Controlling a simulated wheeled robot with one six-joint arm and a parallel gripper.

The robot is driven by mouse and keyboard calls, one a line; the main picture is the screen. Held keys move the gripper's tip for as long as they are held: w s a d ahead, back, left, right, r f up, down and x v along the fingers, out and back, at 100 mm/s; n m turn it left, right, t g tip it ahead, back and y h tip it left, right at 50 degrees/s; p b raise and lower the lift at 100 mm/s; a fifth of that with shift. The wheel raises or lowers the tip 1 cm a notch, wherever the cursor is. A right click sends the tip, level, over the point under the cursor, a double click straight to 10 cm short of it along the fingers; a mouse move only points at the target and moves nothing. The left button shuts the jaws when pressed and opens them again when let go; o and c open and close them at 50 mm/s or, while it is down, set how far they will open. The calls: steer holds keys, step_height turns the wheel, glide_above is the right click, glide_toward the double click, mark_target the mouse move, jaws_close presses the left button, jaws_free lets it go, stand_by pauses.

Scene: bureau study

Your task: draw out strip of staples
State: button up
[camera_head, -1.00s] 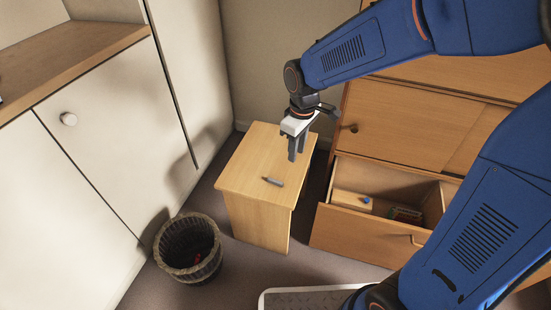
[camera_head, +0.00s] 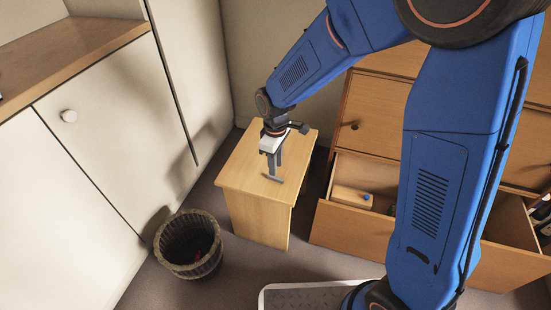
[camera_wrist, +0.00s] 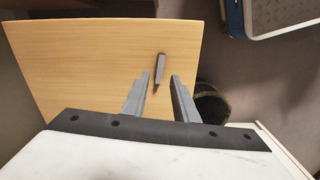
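A small grey bar, which looks like the strip of staples (camera_wrist: 160,70), lies flat on the light wooden table (camera_head: 245,165). In the head view it (camera_head: 277,180) is partly hidden at my fingertips. My gripper (camera_head: 275,174) points down over the table with its fingers apart. In the wrist view the bar shows beyond and between my open fingers (camera_wrist: 160,77), with nothing held. I cannot tell whether the fingertips touch the tabletop.
A round bin (camera_head: 188,245) with something red inside stands left of the table. White cupboards (camera_head: 95,170) stand at the left.

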mark_target(276, 177)
steer(key=shift+f, duration=2.45)
jaws_close()
steer(key=shift+r, duration=0.15)
steer(key=shift+r, duration=2.8)
